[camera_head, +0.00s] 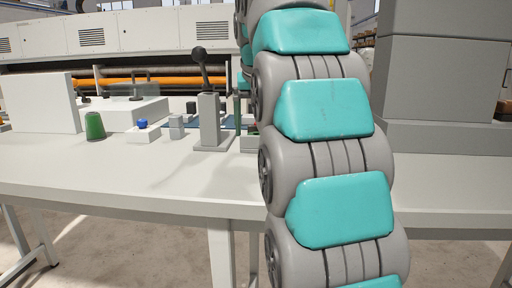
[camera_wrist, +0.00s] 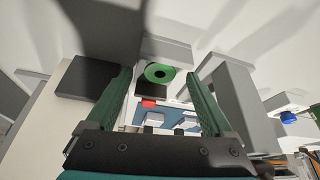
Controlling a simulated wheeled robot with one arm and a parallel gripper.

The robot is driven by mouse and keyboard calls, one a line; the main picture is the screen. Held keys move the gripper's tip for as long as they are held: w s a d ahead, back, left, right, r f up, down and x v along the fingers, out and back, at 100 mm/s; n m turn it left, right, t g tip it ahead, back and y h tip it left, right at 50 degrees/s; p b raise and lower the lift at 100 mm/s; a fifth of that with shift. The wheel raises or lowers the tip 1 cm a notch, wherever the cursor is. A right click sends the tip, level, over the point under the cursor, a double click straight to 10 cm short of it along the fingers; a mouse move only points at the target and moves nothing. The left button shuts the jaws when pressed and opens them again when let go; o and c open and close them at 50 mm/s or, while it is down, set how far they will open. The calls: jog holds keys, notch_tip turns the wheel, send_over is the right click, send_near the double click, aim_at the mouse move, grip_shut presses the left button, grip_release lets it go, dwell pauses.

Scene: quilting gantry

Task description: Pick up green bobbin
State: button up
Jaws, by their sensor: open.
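The green bobbin (camera_wrist: 167,75) shows in the wrist view as a green disc with a dark centre hole. It appears at or on a dark block (camera_wrist: 151,91), between the tips of my gripper (camera_wrist: 159,82). My gripper's two green fingers are spread apart, one on each side of the bobbin in the picture. No contact shows, and I cannot tell the depth left between them. In the head view my arm hides most of the gripper and I cannot make out the bobbin there.
A green cylinder (camera_head: 95,126) stands at the left of the white table (camera_head: 130,177). A grey post with a black-knobbed lever (camera_head: 209,122) stands near my arm. A blue ball (camera_head: 142,124) sits on a white block. Large grey boxes (camera_head: 436,85) stand right. The front of the table is clear.

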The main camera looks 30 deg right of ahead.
jog(key=shift+w+d+f, duration=0.1)
jog(key=shift+w+f, duration=0.15)
jog(key=shift+f, duration=0.35)
grip_shut()
dwell(0.3)
jog(key=shift+r, duration=0.1)
